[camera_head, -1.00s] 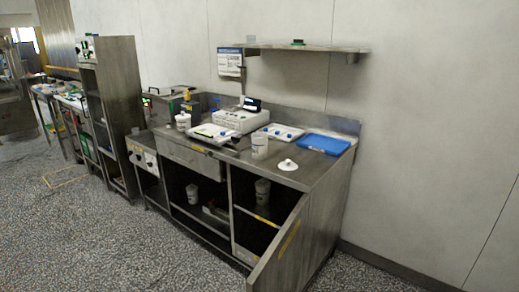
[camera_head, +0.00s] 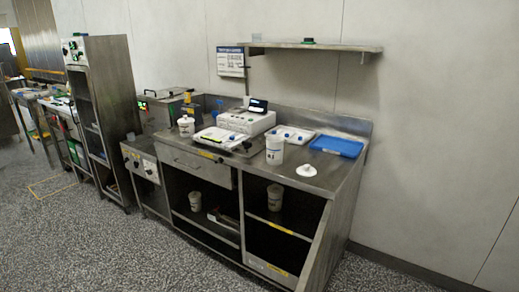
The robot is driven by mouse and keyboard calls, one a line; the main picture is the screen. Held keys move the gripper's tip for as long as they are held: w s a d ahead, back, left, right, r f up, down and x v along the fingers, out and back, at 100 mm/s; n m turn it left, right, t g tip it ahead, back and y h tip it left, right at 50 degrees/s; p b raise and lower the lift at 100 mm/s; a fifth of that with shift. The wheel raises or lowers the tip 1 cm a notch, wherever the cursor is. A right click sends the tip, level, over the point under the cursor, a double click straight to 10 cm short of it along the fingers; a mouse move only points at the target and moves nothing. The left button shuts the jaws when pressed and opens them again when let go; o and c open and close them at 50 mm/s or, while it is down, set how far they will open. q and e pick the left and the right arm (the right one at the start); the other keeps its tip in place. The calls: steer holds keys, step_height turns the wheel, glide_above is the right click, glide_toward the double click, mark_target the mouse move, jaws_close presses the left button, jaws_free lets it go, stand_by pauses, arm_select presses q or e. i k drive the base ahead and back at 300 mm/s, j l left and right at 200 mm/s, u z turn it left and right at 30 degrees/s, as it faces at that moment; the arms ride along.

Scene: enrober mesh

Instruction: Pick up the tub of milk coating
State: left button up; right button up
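Several white tubs are in view, and their labels are too small to read, so I cannot tell which holds milk coating. One tub (camera_head: 275,151) stands upright on the steel counter's right half, with a white lid (camera_head: 306,171) lying to its right. Another tub (camera_head: 186,127) stands at the counter's left, by a grey machine. A third tub (camera_head: 275,198) stands on a shelf in the right open bay below, and one more tub (camera_head: 195,201) sits in the middle bay. Neither of my grippers is in view.
The steel counter (camera_head: 262,175) holds a white instrument (camera_head: 239,122), a white tray (camera_head: 292,134) and a blue tray (camera_head: 336,146). A wall shelf (camera_head: 340,48) hangs above. A tall cabinet (camera_head: 110,80) stands left. The speckled floor in front is clear.

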mark_target(275, 144)
steer(key=i+j, duration=0.15)
steer(key=j, duration=0.15)
steer(key=i+j+z, duration=0.1)
steer(key=j, duration=0.25)
steer(key=i+j, duration=0.25)
steer(key=i+j+z, duration=0.1)
steer(key=j, duration=0.3)
steer(key=i+j, duration=0.2)
steer(key=j, duration=0.15)
steer(key=z, duration=0.05)
